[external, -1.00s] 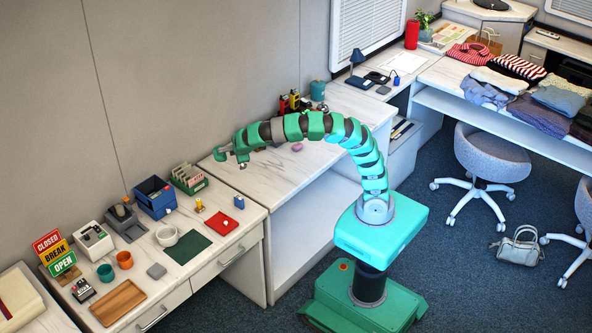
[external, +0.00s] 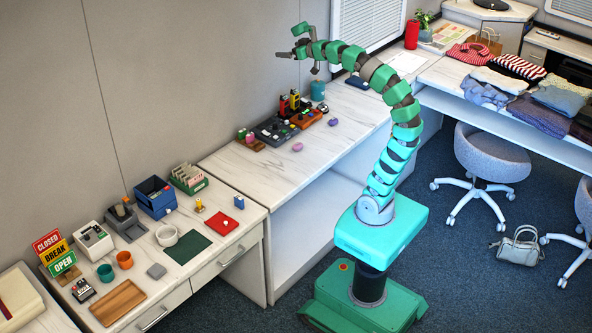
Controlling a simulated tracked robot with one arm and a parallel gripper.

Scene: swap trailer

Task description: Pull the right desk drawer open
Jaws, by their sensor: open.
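The desk (external: 213,251) stands at the lower left in the external view, with two drawer fronts side by side. The right desk drawer (external: 218,271) is shut, its front flush with the desk. Its bar handle (external: 232,256) faces the open floor. The left drawer's handle (external: 152,319) shows near the bottom edge, and that drawer is shut too. My gripper (external: 296,52) is open and empty. It is raised high in front of the grey wall, up and to the right of the drawer and well apart from it.
The desk top holds a red pad (external: 221,223), a dark green mat (external: 194,249), a white bowl (external: 167,236), a blue bin (external: 155,197) and a wooden tray (external: 118,302). A long white counter (external: 262,178) adjoins on the right. The carpet before the right drawer looks clear.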

